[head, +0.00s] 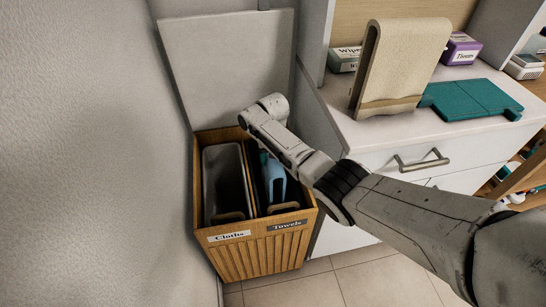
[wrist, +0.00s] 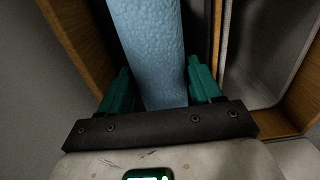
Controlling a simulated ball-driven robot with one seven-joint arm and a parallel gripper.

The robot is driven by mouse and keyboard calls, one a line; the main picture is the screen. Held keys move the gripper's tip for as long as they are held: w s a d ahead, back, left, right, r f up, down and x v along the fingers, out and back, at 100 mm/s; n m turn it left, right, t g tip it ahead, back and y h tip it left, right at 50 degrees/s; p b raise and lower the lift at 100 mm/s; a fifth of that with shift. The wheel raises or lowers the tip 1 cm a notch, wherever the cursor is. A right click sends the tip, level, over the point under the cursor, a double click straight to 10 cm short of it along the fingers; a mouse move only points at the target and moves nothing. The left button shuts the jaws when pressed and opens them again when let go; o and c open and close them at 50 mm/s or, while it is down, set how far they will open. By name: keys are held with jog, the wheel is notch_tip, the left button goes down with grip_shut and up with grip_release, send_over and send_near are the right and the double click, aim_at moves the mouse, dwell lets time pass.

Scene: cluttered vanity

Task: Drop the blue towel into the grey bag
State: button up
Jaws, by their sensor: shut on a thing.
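A light blue towel (head: 274,180) hangs in the right compartment of a wooden hamper (head: 262,254), the one labelled "Towels". In the wrist view the towel (wrist: 152,55) runs up between the green fingers of my gripper (wrist: 158,70), which is shut on it. In the head view my wrist hides most of the gripper. The grey bag (head: 210,180) lines the left compartment, labelled "Cloths", beside the towel. Its pale wall also shows at the right in the wrist view (wrist: 245,60). How deep the towel reaches is hidden.
The hamper's lid (head: 225,60) stands open against the wall. A white cabinet (head: 375,140) is close on the right, with a beige folded item (head: 400,60) and a teal mat (head: 470,98) on top. A wooden divider separates the compartments.

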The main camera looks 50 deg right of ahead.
jog(key=o, duration=1.3)
jog(key=shift+c, duration=0.2)
notch_tip(320, 180, up, 11)
jog(key=p, duration=0.2)
jog(key=shift+p, duration=0.35)
jog(key=shift+f, duration=0.1)
